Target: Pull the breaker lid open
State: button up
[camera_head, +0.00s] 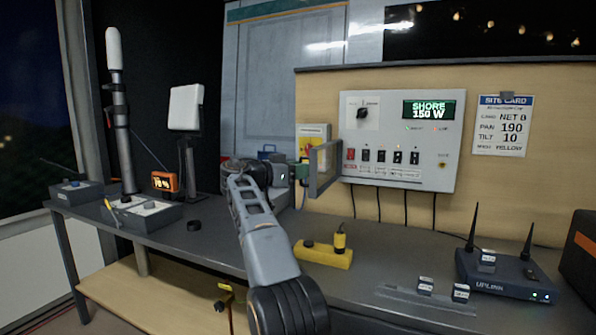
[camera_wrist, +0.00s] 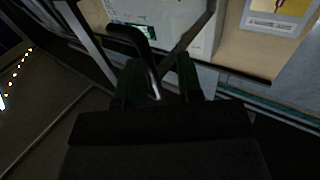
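The breaker panel (camera_head: 430,165) is a pale box on the wooden back wall, with a row of switches showing. Its lid (camera_head: 325,167), a grey-framed pane, stands swung out from the panel's lower left, so the breakers are uncovered. My gripper (camera_head: 298,172) is at the lid's outer left side, its tips partly hidden in the head view. In the wrist view, my gripper's two dark green fingers (camera_wrist: 160,82) stand apart. A dark curved handle (camera_wrist: 128,36) reaches down between them, nearer the left finger; I cannot tell whether they touch it.
A yellow block (camera_head: 323,254) lies on the dark bench below the panel. A router (camera_head: 505,274) with antennas and several small cubes are at the right. A mast, a white antenna panel (camera_head: 186,107) and an orange meter (camera_head: 165,182) stand at the left.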

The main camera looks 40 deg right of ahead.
jog(key=a+p, duration=0.1)
jog(key=a, duration=1.2)
jog(key=shift+w+a, duration=0.35)
jog(key=shift+w, duration=0.1)
jog(key=shift+p, duration=0.3)
jog(key=s+a+f+n+t+y+p, duration=0.1)
jog(key=s+a+n+y+p, duration=0.3)
jog(key=s+n+y+p, duration=0.2)
jog(key=s+a+f+n+t+y+p, duration=0.2)
jog(key=s+a+n+y+p, duration=0.3)
jog(key=s+p, duration=0.6)
jog(key=s+a+f+n+t+y+p, duration=0.1)
jog(key=s+a+f+n+y+p, duration=0.1)
jog(key=s+a+n+y+p, duration=0.2)
jog(key=s+n+y+p, duration=0.3)
jog(key=s+n+p, duration=0.1)
jog(key=p, duration=0.2)
jog(key=shift+s+a+f+t, duration=0.25)
jog(key=shift+a+t, duration=0.1)
jog(key=shift+t, duration=0.05)
